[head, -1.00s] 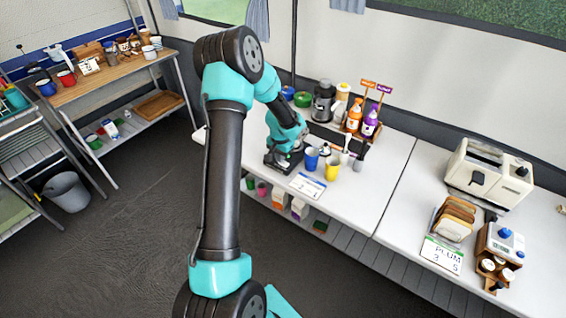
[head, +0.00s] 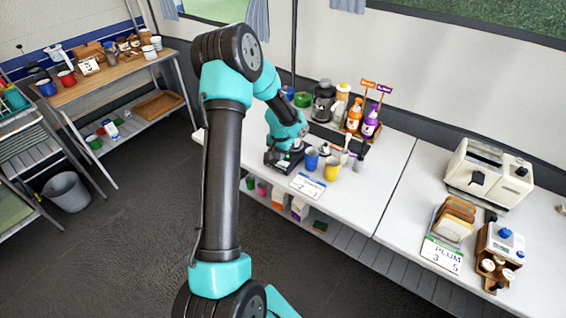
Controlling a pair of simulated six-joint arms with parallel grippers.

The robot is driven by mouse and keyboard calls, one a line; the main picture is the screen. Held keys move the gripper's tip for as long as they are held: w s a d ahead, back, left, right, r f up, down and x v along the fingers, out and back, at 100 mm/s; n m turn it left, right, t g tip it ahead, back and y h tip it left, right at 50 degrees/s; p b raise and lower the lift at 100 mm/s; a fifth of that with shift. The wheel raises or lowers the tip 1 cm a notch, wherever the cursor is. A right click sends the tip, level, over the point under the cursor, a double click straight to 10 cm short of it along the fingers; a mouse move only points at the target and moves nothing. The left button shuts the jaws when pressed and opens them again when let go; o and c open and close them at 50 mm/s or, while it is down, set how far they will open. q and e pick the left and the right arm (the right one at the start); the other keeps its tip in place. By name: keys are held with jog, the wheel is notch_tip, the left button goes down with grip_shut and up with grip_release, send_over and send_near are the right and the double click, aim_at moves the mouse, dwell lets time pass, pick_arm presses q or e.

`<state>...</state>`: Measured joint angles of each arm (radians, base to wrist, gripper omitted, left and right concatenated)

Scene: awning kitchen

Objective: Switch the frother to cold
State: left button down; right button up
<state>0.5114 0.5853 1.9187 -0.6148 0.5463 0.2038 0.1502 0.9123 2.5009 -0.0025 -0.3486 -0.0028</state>
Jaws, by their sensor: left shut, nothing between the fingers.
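My left gripper (head: 289,165) is shut and empty, low over the left part of the white counter. It points down behind the blue cup, and its fingertips are small and partly hidden. A dark upright appliance (head: 324,101) stands at the back of the counter, beyond the gripper and to its right. It may be the frother, but I cannot tell for certain, and no cold setting or switch can be read on it. The gripper is apart from this appliance. My right gripper is out of view.
A blue cup (head: 311,159) and a yellow cup (head: 332,168) stand just right of the gripper. Orange (head: 354,116) and purple (head: 371,121) bottles stand behind them. A white card (head: 306,186) lies at the counter's front. The counter between card and toaster (head: 489,172) is mostly clear.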

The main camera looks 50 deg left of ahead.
pick_arm(q)
jog(key=shift+r, duration=0.25)
notch_tip(320, 180, up, 10)
dwell(5.8)
dwell(0.4)
